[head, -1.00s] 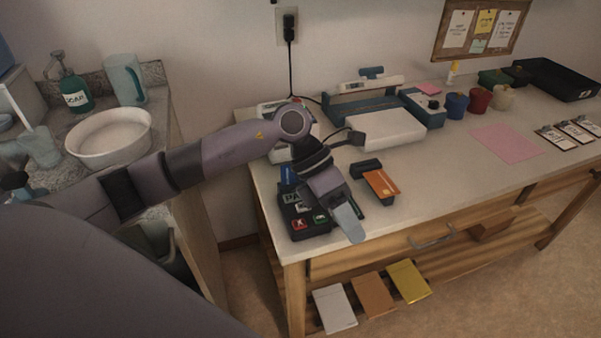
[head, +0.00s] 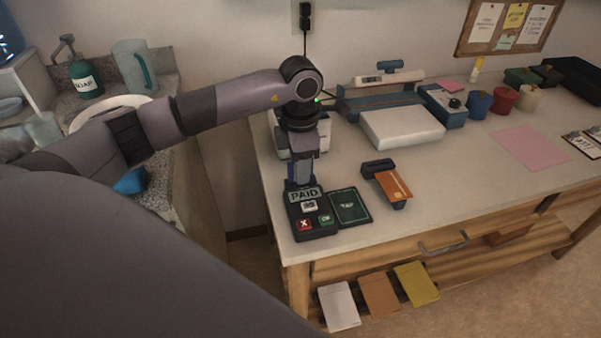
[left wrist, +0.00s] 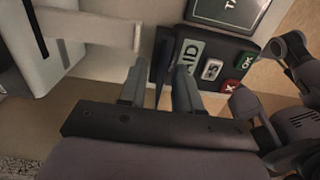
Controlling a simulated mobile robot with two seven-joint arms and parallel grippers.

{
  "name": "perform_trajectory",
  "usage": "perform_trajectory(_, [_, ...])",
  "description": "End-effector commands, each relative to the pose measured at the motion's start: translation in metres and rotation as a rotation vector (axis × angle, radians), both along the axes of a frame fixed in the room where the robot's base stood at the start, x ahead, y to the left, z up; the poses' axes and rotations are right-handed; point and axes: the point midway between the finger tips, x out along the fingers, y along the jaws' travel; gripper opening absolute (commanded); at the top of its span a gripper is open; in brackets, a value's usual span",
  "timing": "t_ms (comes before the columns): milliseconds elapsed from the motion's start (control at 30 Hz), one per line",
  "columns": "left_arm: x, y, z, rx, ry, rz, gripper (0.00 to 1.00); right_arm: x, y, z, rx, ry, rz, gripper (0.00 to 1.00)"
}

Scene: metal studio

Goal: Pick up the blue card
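The payment terminal (head: 313,222) stands near the left front corner of the table, its screen reading PAID. My left gripper (head: 300,178) points straight down at the terminal's back end. In the left wrist view its two fingers (left wrist: 160,92) are apart, with a thin dark blue edge (left wrist: 161,70) between them. This looks like the blue card seen edge-on, standing at the terminal's back. A bit of blue (head: 290,184) shows beside the fingers in the head view; most of the card is hidden. I cannot tell if the fingers touch it.
An orange card (head: 394,186) rests on a dark holder farther right. A white device (head: 283,135) stands behind my left gripper, close to it. The table's middle front is clear.

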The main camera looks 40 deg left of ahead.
Motion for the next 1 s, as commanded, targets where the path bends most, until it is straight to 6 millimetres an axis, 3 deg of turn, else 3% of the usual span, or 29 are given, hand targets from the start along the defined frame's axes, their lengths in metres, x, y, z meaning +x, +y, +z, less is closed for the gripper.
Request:
perform_trajectory(300, [0.0002,-0.0003,-0.0098,-0.001,-0.001,0.0,0.33,-0.0016,-0.0009,-0.002,-0.002,0.005,0.0,0.43])
perform_trajectory(333, [0.0002,-0.0003,-0.0097,-0.001,-0.002,0.0,0.3,-0.0015,-0.001,-0.0019,-0.003,0.004,-0.001,0.43])
perform_trajectory(433, [0.0002,-0.0004,-0.0096,-0.001,-0.002,-0.001,0.0,-0.0013,-0.0012,-0.0015,-0.003,0.004,-0.001,0.43])
perform_trajectory(1000, [0.0005,-0.0006,-0.0022,-0.002,-0.002,-0.001,0.0,-0.0002,-0.0014,0.0006,-0.002,-0.002,-0.002,0.43])
